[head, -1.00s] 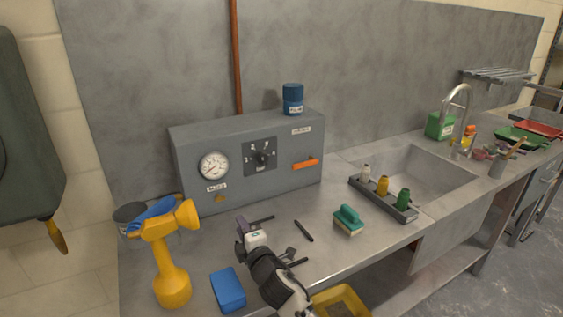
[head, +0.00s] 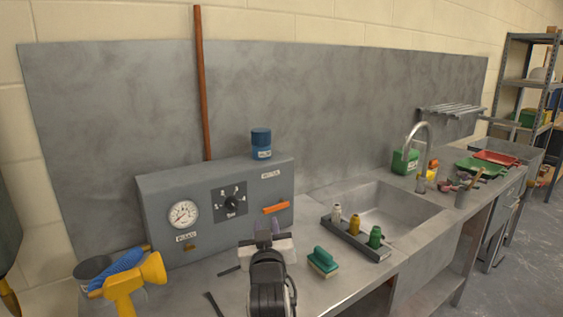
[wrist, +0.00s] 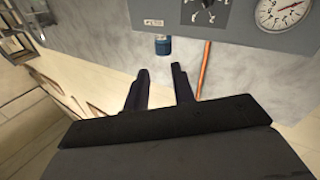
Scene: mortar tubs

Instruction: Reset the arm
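My gripper (head: 268,236) is in the lower middle of the head view, in front of the grey control box (head: 160,228). My arm rises from the bottom edge behind it. In the wrist view my gripper (wrist: 159,70) shows two dark fingers held apart with nothing between them. The jar (head: 261,144) stands on top of the box in the head view.
Right of my gripper lie a green-handled brush (head: 323,262) and a rack of small bottles (head: 362,244) beside the sink (head: 385,212). A yellow tool (head: 133,283) stands at the left. A brown pole (head: 201,85) leans on the back panel.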

